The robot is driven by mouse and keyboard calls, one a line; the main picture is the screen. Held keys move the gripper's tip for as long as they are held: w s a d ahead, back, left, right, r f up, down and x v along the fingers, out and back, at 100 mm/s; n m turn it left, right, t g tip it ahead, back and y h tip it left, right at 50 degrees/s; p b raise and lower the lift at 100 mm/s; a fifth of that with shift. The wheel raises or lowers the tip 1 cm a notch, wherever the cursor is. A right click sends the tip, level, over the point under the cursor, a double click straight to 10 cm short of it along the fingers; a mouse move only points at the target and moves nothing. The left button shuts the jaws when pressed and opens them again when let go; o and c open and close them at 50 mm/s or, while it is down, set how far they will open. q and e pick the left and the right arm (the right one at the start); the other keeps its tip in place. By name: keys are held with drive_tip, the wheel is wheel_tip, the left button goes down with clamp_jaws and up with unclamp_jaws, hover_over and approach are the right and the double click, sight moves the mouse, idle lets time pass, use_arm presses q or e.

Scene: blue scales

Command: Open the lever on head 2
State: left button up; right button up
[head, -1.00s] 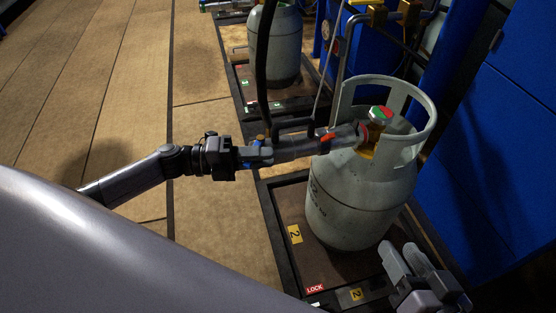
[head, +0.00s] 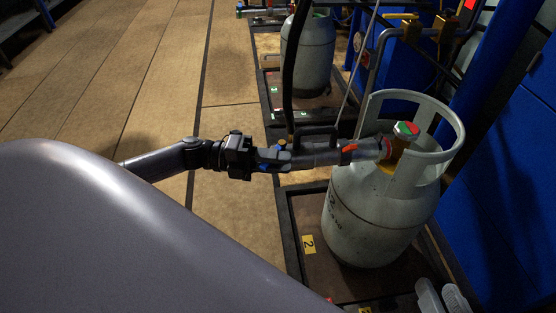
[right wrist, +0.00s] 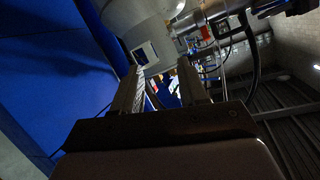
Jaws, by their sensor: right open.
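The filling head (head: 315,155) is a grey tube lying level, its right end at the brass valve (head: 392,158) of a grey gas cylinder (head: 372,215). A small red lever (head: 349,148) shows on the tube near the valve. My left gripper (head: 272,158) is at the tube's rear end; its fingers blend with the fittings, so its grip is unclear. My right gripper (head: 442,299) is at the bottom right, low and apart from the cylinder. In the right wrist view its fingers (right wrist: 165,85) are open with nothing between them; the tube (right wrist: 215,12) shows above.
The cylinder stands on a dark scale platform (head: 300,225) with a yellow number 2 label (head: 308,244). A black hose (head: 291,75) hangs above the tube. A second cylinder (head: 309,52) stands behind. Blue cabinets (head: 515,170) bound the right; open floor (head: 150,75) lies left.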

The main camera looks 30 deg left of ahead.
use_arm(q)
drive_tip(key=p+v, duration=0.1)
drive_tip(key=v, duration=0.6)
use_arm(e)
drive_tip(key=shift+w+a+r+y, duration=0.2)
drive_tip(key=shift+a+y, duration=0.1)
drive_tip(key=shift+a, duration=0.25)
use_arm(q)
drive_tip(key=shift+s+a, duration=0.1)
